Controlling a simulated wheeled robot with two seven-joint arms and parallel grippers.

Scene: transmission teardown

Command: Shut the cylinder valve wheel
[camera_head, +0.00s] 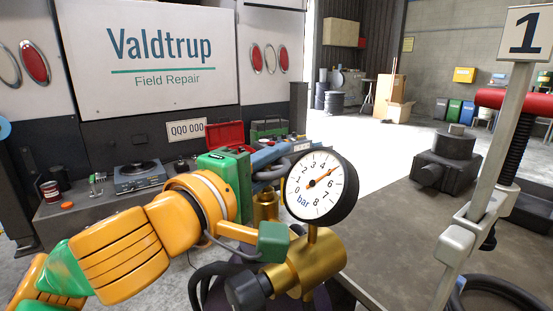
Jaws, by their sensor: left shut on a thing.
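The pressure gauge (319,187) stands upright on a brass valve body (310,262) at the lower middle, its orange needle pointing up right between 4 and 6. A black knob (248,290) sticks out of the brass body toward the lower left. My left gripper (273,242) reaches in from the left, its green fingertip at the brass fitting, just below and left of the gauge. It is shut on the cylinder valve wheel, which the fingers and wrist hide. The dark cylinder top is mostly hidden below. My right gripper is not in view.
A post with a "1" sign (526,32) and a red-ended clamp (515,102) stand close on the right. A dark grey housing (445,160) sits on the bench (400,235). Black hoses (500,290) lie low. A truck-side ledge with a blue device (140,178) is behind my arm.

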